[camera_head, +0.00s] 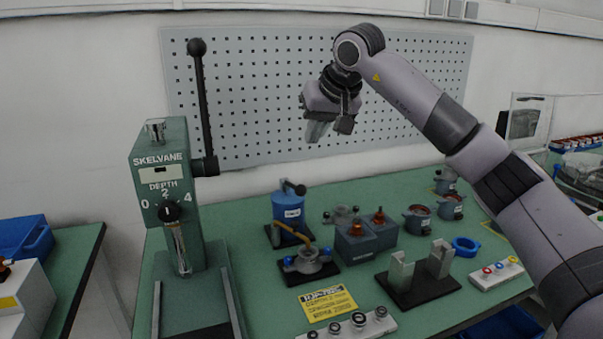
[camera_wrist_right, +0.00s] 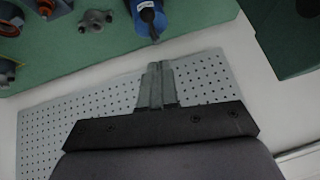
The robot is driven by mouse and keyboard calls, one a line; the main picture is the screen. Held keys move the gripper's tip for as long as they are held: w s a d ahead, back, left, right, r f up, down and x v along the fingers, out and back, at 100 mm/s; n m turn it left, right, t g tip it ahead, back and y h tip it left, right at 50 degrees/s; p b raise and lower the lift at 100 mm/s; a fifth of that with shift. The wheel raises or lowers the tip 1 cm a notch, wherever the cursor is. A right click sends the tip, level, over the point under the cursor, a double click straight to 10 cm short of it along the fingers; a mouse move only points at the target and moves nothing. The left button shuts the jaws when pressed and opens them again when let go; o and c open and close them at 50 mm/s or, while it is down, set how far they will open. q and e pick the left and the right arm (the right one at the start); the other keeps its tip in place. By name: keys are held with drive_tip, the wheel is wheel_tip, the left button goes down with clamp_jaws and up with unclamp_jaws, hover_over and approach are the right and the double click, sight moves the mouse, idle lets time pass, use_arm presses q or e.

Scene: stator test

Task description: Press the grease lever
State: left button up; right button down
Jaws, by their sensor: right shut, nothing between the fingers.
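The blue grease pump (camera_head: 287,208) stands on the green bench in the middle of the head view. Its black lever (camera_head: 293,187) sticks out at the top. In the right wrist view, the pump (camera_wrist_right: 144,6) and the dark lever (camera_wrist_right: 148,16) show at the top edge, partly cut off. My right gripper (camera_head: 318,131) is shut and empty, held in the air above the pump with its fingers pointing down. In the wrist view its closed fingers (camera_wrist_right: 155,78) point toward the lever, apart from it. My left gripper is not in view.
A green SKELVANE press (camera_head: 162,185) with a tall black handle (camera_head: 204,100) stands left of the pump. An orange hose (camera_head: 290,232) runs to a small fixture (camera_head: 307,262). Grey blocks (camera_head: 366,248) and several motor parts stand to the right. A pegboard (camera_head: 260,90) hangs behind.

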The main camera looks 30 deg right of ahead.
drive_tip(key=shift+s+d+r+h, duration=0.1)
drive_tip(key=shift+d+r+h, duration=0.25)
drive_tip(key=shift+d, duration=0.25)
hover_over(304, 190)
drive_tip(key=f, duration=0.7)
drive_tip(key=shift+d+f+p, duration=0.2)
drive_tip(key=shift+d+p, duration=0.05)
drive_tip(key=shift+p, duration=0.15)
wheel_tip(304, 190, down, 3)
drive_tip(key=shift+a+f, duration=0.1)
drive_tip(key=shift+f, duration=0.1)
drive_tip(key=shift+a+f, duration=0.1)
drive_tip(key=shift+f, duration=0.5)
